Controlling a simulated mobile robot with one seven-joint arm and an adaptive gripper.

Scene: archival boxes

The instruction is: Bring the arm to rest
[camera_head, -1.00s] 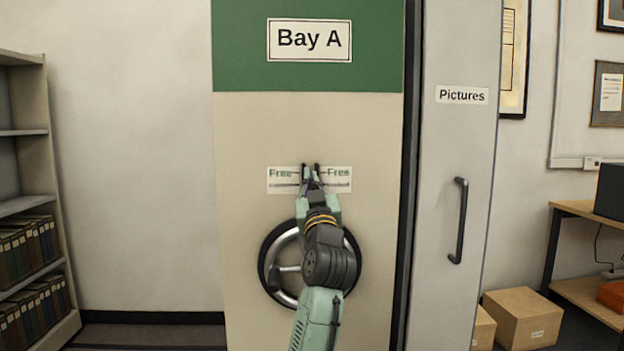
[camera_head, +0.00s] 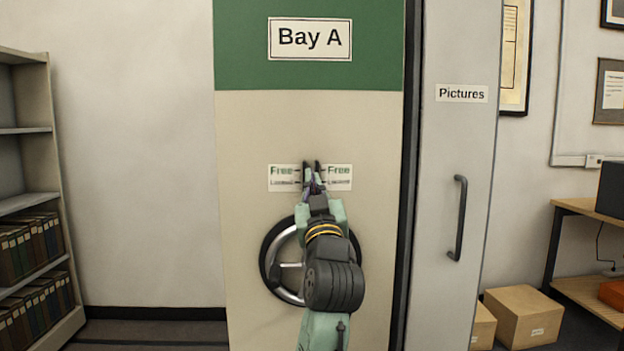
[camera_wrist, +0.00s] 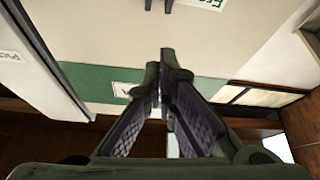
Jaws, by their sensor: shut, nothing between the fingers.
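My gripper (camera_head: 312,176) is in front of the Bay A panel (camera_head: 250,220), over the middle of the Free/Locked label (camera_head: 284,178). It is shut and empty; in the wrist view its fingertips (camera_wrist: 165,62) meet. A small dark part (camera_wrist: 158,5) on the panel shows apart from the fingertips at the top of the wrist view. My arm reaches up from below and hides part of the handwheel (camera_head: 270,262) and the label's middle. Whether the fingers touch the panel cannot be told in the head view.
The Pictures panel (camera_head: 462,130) with a dark vertical handle (camera_head: 458,218) stands to the right. Cardboard boxes (camera_head: 524,312) lie on the floor beside a wooden table (camera_head: 585,212). A shelf of binders (camera_head: 30,245) stands at the left. Bare wall lies between shelf and bay.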

